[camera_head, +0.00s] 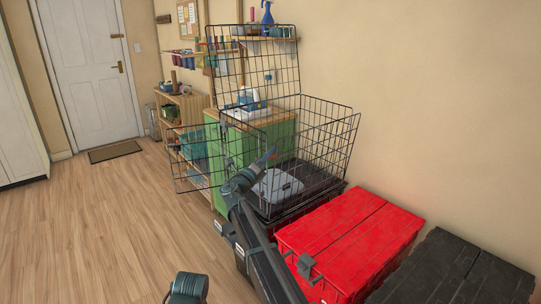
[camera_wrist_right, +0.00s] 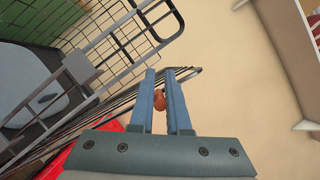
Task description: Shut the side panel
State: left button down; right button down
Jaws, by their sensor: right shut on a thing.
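A black wire crate (camera_head: 335,133) stands on a black tote. Its side panel (camera_head: 187,160) stands swung out to the left, over the floor. A second wire panel (camera_head: 243,60) stands raised at the back. My right gripper (camera_head: 271,154) is at the near side of the crate. I cannot tell which part of the crate the knob belongs to.
A pale grey object (camera_head: 277,186) lies inside the crate. A red tote (camera_head: 350,240) and a dark tote (camera_head: 455,270) stand at the right. A green cabinet (camera_head: 217,165) and shelves (camera_head: 188,110) are behind the side panel. The wooden floor at left is clear.

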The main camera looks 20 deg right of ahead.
jog(key=shift+f, duration=0.2)
jog(key=c, duration=1.2)
grip_release()
jog(key=shift+w, duration=0.1)
jog(key=shift+o, duration=0.2)
jog(key=shift+w+a+f, duration=0.1)
jog(key=shift+w+f, duration=0.05)
